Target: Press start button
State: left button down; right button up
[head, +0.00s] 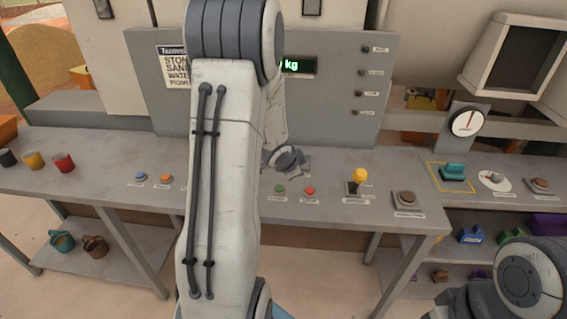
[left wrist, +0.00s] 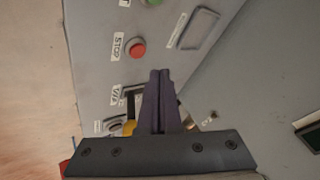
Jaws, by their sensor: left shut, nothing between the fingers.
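A green button (head: 279,189) and a red button (head: 310,191) sit side by side on the grey bench, to the right of my left arm. In the left wrist view the red button (left wrist: 137,49) has a label reading STOP. The green button (left wrist: 152,2) is cut off by the top edge there, and its label cannot be read. My left gripper (left wrist: 160,74) is shut and empty, with its tips in view below and right of the red button, apparently apart from it. In the head view its fingers cannot be made out clearly. My right gripper is out of view.
Blue (head: 140,177) and orange (head: 166,178) buttons are at the left. A dial gauge (head: 466,123) stands at the right. A grey panel with a green display (head: 296,66) rises behind.

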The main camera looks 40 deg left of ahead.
pick_arm(q)
notch_tip(320, 180, up, 2)
jog(key=t+p, duration=0.1)
jog(key=p, duration=0.2)
send_over(276, 189)
jog(key=shift+d+r, duration=0.1)
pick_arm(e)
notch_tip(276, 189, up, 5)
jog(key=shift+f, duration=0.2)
pick_arm(q)
jog(key=shift+b, duration=0.35)
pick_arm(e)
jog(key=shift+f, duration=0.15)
pick_arm(q)
notch_tip(276, 189, down, 9)
jog(key=b, duration=0.8)
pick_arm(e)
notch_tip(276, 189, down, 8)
pick_arm(q)
jog(key=shift+f+b, duration=0.3)
jog(key=shift+f, duration=0.05)
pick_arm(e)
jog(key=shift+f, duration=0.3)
